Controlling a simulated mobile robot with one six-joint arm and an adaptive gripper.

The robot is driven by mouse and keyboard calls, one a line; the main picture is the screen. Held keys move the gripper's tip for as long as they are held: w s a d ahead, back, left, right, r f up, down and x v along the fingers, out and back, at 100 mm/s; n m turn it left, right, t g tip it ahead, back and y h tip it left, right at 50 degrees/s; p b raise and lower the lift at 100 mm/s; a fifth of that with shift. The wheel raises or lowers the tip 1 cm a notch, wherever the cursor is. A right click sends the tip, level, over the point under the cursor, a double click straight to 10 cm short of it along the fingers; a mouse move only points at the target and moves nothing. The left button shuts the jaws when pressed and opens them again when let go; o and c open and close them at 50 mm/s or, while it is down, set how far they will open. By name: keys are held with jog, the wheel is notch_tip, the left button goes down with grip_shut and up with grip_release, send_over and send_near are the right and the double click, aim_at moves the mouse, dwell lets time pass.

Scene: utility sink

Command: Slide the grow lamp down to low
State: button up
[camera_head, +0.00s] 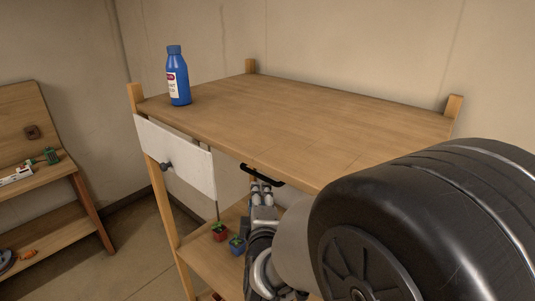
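A black bar like a handle (262,176) shows just under the front edge of the wooden table top. It may be part of the grow lamp; no other part of a lamp is plain to see, and the space under the top is largely hidden. My gripper (262,184) is below the table's front edge, pointing up, with its fingertips at or very close to the black bar. I cannot tell whether it touches or grips the bar. A red pot (219,232) and a blue pot (237,246) with small green plants stand on the lower shelf, left of my gripper.
A white drawer (178,158) with a dark knob is under the left side. A wooden bench (40,215) with small items stands at far left. My arm hides the lower right.

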aim_at(257, 176)
jog(key=w, duration=0.4)
jog(key=w+a+f, duration=0.1)
jog(key=w, duration=0.6)
jog(key=shift+w+a+f, duration=0.25)
jog(key=shift+w+f, duration=0.1)
jog(key=shift+w, duration=0.05)
jog(key=shift+c, duration=0.2)
grip_shut()
